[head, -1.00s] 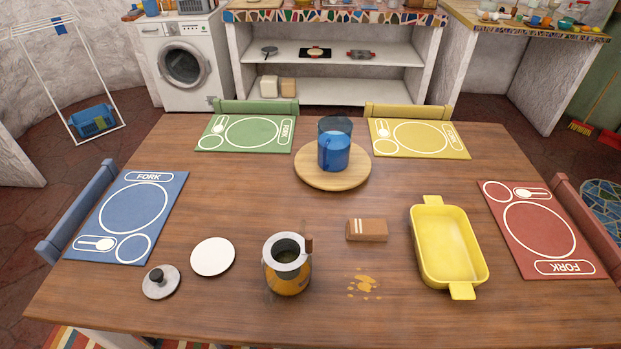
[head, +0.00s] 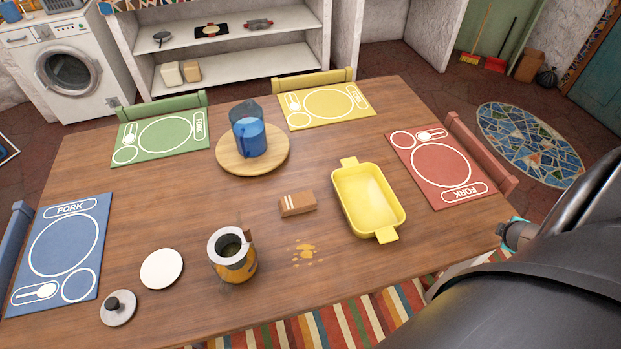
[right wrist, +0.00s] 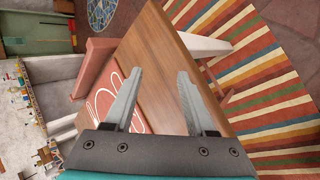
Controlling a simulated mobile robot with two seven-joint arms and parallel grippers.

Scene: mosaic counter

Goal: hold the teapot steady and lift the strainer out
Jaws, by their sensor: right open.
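The teapot (head: 235,268) stands upright near the front of the table. It is orange-yellow with a grey rim, and a brown handle shows at its upper right. The strainer (head: 231,247) appears as a dark round opening inside the rim; its details are too small to tell. A grey lid with a black knob (head: 118,306) lies to the left of the teapot. My right gripper (right wrist: 158,82) is open and empty in the right wrist view, over the table's red mat end, well away from the teapot. My left gripper is not in view.
A white round coaster (head: 161,268) lies left of the teapot. A brown block (head: 298,204), orange spill spots (head: 306,252) and a yellow dish (head: 344,208) lie to its right. A blue pitcher (head: 250,139) stands on a round wooden board (head: 226,163) further back.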

